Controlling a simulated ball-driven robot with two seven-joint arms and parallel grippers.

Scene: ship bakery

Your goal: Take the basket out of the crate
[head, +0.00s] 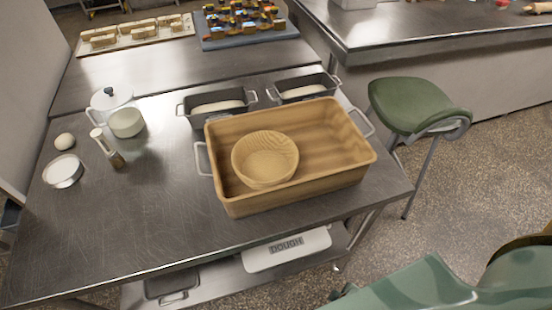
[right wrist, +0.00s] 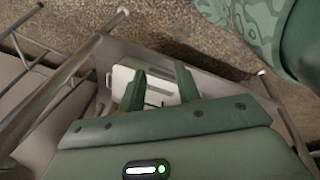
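The round, pale wooden basket (head: 265,157) sits inside the rectangular wooden crate (head: 310,191), in its left half. The crate has a metal handle at each end and stands near the right end of the steel table. My left gripper is in neither view.
Two grey loaf tins (head: 215,104) (head: 302,90) with dough stand close behind the crate. A white pot (head: 126,122), a brush (head: 108,149) and a white bowl (head: 63,172) are on the left. A green stool (head: 417,104) stands right. The front left tabletop is clear.

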